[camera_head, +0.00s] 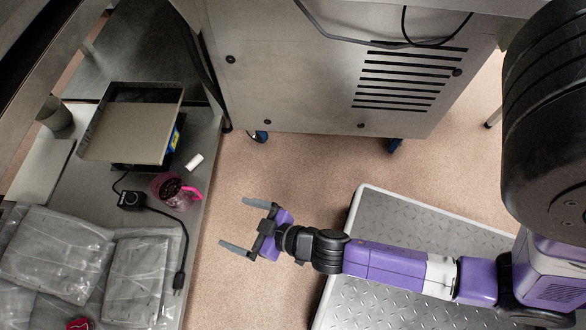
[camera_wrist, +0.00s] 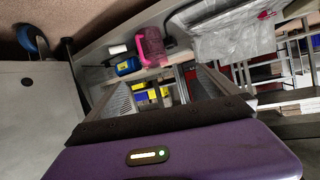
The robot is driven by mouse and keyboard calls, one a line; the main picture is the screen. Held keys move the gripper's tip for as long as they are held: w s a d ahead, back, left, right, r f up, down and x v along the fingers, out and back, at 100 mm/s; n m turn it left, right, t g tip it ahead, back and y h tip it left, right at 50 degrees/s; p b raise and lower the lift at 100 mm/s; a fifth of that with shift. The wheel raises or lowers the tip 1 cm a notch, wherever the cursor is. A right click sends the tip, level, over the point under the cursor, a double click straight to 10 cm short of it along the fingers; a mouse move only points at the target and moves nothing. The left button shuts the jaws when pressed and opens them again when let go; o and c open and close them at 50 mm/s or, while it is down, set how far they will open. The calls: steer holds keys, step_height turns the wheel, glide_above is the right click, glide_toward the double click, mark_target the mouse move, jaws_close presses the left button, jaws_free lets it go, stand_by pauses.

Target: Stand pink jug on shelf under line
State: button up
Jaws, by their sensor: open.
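The pink jug (camera_head: 168,196) is on the grey shelf (camera_head: 203,143) under the line, close to its right edge in the head view, with its handle toward the edge. I cannot tell for certain whether it is upright or tilted. It also shows in the wrist view, the pink jug (camera_wrist: 151,46) lying beyond the fingers, near the top. My gripper (camera_head: 237,223) is open and empty, over the floor to the right of the shelf edge and apart from the jug. Its two fingers point toward the shelf.
A black power adapter (camera_head: 131,200) with a cord lies left of the jug. A small white cylinder (camera_head: 194,161) and a flat metal-topped box (camera_head: 130,133) are behind it. Clear plastic bags (camera_head: 60,255) fill the near shelf. A metal cabinet (camera_head: 290,75) on castors stands right.

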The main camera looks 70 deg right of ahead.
steer(key=s+d+r, duration=0.1)
steer(key=s+r, duration=0.7)
steer(key=r, duration=0.3)
steer(key=s+d+r+t, duration=0.1)
steer(key=s+d+r, duration=0.1)
steer(key=s+r, duration=0.6)
step_height(320, 180, up, 3)
steer(key=shift+s+f+n+t, duration=0.1)
steer(key=shift+s+n+t, duration=0.2)
step_height(320, 180, up, 38)
steer(key=p, duration=3.7)
steer(key=shift+f, duration=0.25)
